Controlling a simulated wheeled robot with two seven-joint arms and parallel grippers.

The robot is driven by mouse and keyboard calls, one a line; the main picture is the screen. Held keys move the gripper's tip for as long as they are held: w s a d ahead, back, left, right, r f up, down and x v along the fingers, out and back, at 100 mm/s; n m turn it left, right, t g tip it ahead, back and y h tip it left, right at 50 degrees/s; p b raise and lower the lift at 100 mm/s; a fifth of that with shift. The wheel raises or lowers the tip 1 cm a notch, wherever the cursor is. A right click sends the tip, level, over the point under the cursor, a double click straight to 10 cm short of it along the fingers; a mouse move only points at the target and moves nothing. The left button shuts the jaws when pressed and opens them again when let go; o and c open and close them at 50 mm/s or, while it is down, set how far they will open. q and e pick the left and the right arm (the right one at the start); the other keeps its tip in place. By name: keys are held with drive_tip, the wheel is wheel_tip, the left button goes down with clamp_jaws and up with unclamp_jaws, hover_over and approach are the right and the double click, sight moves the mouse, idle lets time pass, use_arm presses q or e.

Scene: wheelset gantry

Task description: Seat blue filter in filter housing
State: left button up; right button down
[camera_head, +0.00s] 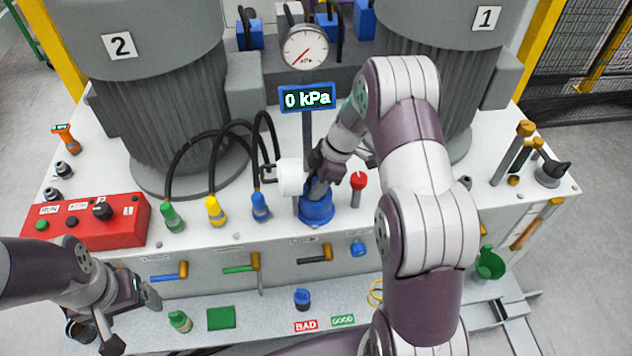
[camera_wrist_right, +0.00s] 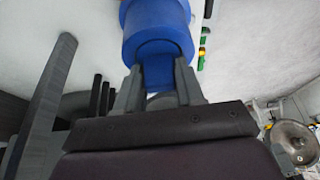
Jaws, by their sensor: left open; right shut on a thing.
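My right gripper (camera_head: 320,186) points down at the blue filter housing (camera_head: 316,212), a round blue cup on the white deck. In the right wrist view the gripper (camera_wrist_right: 158,88) is shut on a narrow blue piece, which I take as the blue filter (camera_wrist_right: 158,72). A wider blue cylinder (camera_wrist_right: 156,36) lies just past the fingertips, in line with the piece. The fingers hide the contact, so I cannot tell how deep the piece sits. My left gripper (camera_head: 132,320) is open and empty over the front shelf's left end.
A white canister (camera_head: 291,177) and a red knob (camera_head: 358,181) flank the housing. Black hoses (camera_head: 212,165) run to coloured connectors on the left. A small blue-topped part (camera_head: 302,298) stands on the front shelf near the BAD label (camera_head: 306,325). A gauge post rises behind.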

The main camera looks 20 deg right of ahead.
drive_tip(key=shift+f+b, duration=0.15)
drive_tip(key=shift+b, duration=0.15)
drive_tip(key=c, duration=0.7)
unclamp_jaws()
drive_tip(key=shift+s, duration=0.1)
drive_tip(key=shift+r+p, duration=0.35)
drive_tip(key=p+v, duration=0.2)
drive_tip(key=v, duration=1)
drive_tip(key=s+a+m+h, duration=0.2)
drive_tip(key=s+a+m, duration=0.2)
drive_tip(key=s+m, duration=0.3)
drive_tip(key=s+a+m+h, duration=0.2)
drive_tip(key=s+a+m, duration=0.3)
drive_tip(key=s, duration=0.5)
drive_tip(key=m, duration=0.2)
drive_tip(key=shift+s+a+m, duration=0.35)
drive_tip(key=shift+m, duration=0.05)
drive_tip(key=shift+a, duration=0.1)
